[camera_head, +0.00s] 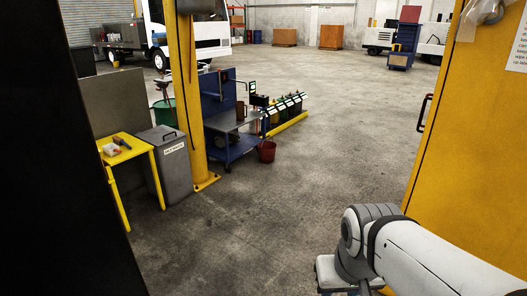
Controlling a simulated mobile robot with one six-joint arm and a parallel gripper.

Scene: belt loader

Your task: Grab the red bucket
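The red bucket (267,152) stands upright on the concrete floor, beside the right front corner of a blue workbench cart (228,122). It is small and some distance off in the head view. My arm reaches in from the lower right, far from the bucket and nearer to the camera. My gripper's fingers do not show in this view, so I cannot see whether it is open or shut.
A yellow post (193,110), a grey bin (167,163) and a yellow table (128,152) stand left of the cart. A yellow cabinet (470,150) is close on the right. The middle floor (320,170) is clear. Trucks stand at the back.

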